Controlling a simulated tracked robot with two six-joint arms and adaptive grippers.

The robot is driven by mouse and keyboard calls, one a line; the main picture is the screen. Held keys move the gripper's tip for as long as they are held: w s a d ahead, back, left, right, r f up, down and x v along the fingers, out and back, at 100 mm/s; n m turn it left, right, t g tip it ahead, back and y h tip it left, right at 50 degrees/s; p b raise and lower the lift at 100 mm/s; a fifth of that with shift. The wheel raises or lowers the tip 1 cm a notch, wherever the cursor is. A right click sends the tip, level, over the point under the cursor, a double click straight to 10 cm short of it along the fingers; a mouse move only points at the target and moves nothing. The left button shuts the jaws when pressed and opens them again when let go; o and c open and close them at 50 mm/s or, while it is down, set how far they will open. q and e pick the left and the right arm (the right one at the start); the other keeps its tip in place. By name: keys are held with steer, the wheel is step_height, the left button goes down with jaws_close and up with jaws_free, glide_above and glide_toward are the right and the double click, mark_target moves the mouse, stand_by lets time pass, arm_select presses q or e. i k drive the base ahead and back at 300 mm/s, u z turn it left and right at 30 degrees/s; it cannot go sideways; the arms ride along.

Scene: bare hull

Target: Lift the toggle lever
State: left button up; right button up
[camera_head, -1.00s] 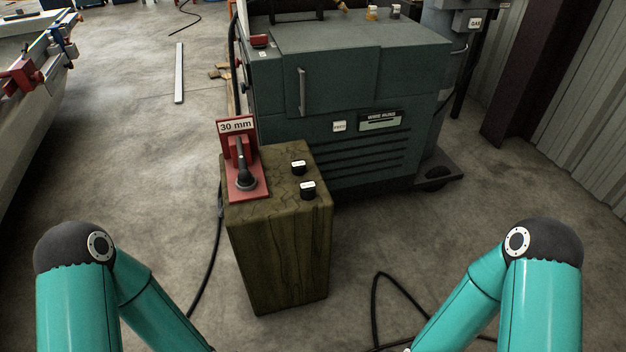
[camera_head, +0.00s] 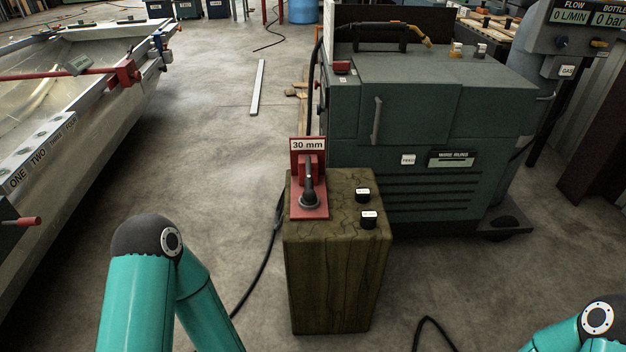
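The toggle lever (camera_head: 310,184) is a dark handle on a round base, set on a red plate (camera_head: 296,211) with an upright red back that carries a "30 mm" sign. The plate lies on top of a greenish wooden block (camera_head: 330,275). The lever stands roughly upright in the picture; its exact tilt is hard to judge. My teal arms show only as elbows at the lower left and lower right. Both grippers are outside the picture, and nothing of mine is seen touching the lever.
Two black knobs with white labels (camera_head: 362,194) sit on the block beside the lever. A green machine (camera_head: 420,120) stands close behind the block. A metal hull (camera_head: 100,130) fills the left side. Cables lie on the floor. Open concrete lies between hull and block.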

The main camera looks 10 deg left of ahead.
mark_target(309, 194)
steer(key=u, duration=1)
steer(key=k, duration=0.75)
steer(key=z, duration=0.3)
steer(key=i, duration=1.15)
steer(key=z, duration=0.2)
